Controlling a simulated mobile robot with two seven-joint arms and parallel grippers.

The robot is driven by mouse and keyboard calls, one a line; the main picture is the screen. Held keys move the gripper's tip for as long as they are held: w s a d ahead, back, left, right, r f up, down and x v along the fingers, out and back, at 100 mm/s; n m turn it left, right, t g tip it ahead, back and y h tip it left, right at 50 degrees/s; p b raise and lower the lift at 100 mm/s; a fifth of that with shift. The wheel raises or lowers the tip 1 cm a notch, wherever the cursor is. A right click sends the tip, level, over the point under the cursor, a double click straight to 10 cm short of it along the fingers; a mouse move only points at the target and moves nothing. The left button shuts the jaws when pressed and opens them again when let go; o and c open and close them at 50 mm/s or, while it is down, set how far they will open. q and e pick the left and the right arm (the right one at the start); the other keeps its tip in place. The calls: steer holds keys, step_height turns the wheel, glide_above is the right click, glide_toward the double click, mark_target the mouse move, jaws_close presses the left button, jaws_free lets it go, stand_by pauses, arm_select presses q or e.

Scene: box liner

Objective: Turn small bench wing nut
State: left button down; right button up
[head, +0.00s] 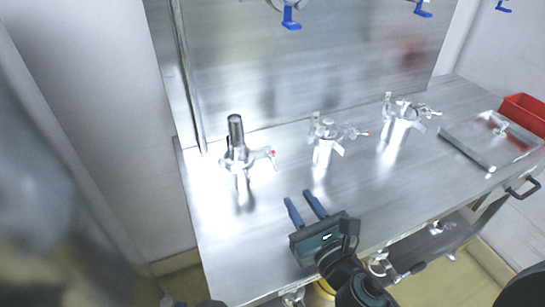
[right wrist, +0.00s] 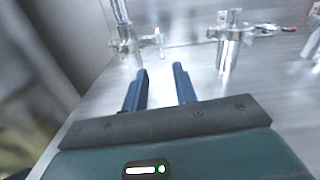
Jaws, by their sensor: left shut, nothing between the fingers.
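Three metal fittings with small side handles stand on the steel bench. The left fitting (head: 238,158) has a tall dark-topped post and a red-tipped handle. The middle fitting (head: 325,140) and right fitting (head: 402,115) are shorter. I cannot tell which part is the small wing nut. My right gripper (head: 300,203) is open and empty, its blue fingers pointing toward the gap between the left and middle fittings, apart from both. The right wrist view shows the left fitting (right wrist: 123,42) and middle fitting (right wrist: 230,42) beyond its fingers (right wrist: 159,80). My left gripper is not in view.
The steel bench (head: 225,255) has clear room around the fittings. A metal tray (head: 470,145) and a red bin (head: 524,112) are at the right. Blue-handled valves (head: 291,20) hang on the back panel. More fittings (head: 385,268) sit below the front edge.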

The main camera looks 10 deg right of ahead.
mark_target(276, 164)
steer(key=w, duration=0.4)
steer(key=w+a+p, duration=0.1)
steer(key=w, duration=0.2)
steer(key=w+a, duration=0.1)
steer(key=w, duration=0.3)
steer(key=shift+w+a, duration=0.15)
steer(key=shift+w, duration=0.2)
steer(key=shift+c, duration=0.3)
jaws_close()
